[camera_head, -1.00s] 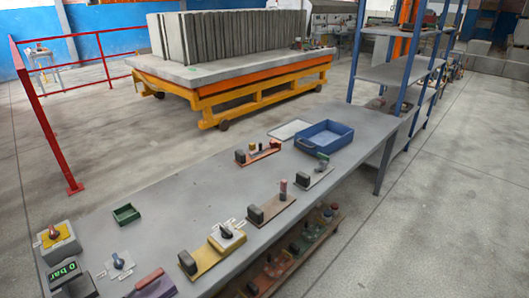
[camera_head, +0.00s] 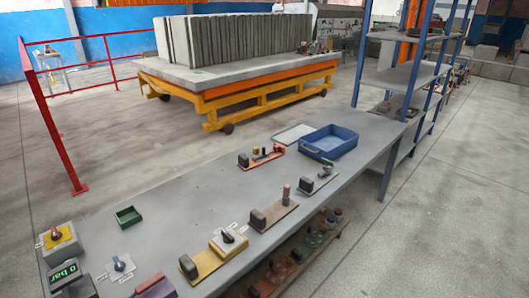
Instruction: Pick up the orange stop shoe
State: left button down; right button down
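An orange-red stop shoe (camera_head: 262,160) lies on the grey table (camera_head: 190,205), towards its far end, left of the blue bin. It has a flat base with a dark block at its left end and small upright parts on it. Neither of my grippers shows in the head view.
A blue bin (camera_head: 328,142) and a pale flat tray (camera_head: 292,133) sit at the table's far end. A small green tray (camera_head: 128,217) and control boxes (camera_head: 60,242) stand at left. Several items lie on a lower shelf (camera_head: 290,262). The table's middle is clear.

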aim_at(246, 164)
jog(key=i+l+u, duration=0.15)
jog(key=u, duration=1.15)
jog(key=l+u, duration=0.8)
jog(key=l, duration=0.25)
jog(key=k+l+u, duration=0.2)
jog(key=l, duration=0.35)
jog(key=l+u, duration=0.15)
jog(key=l, duration=0.4)
jog(key=k+l, duration=0.1)
jog(key=l, duration=0.65)
jog(key=k+l+u, duration=0.1)
jog(key=l, duration=1.6)
jog(key=i, duration=0.05)
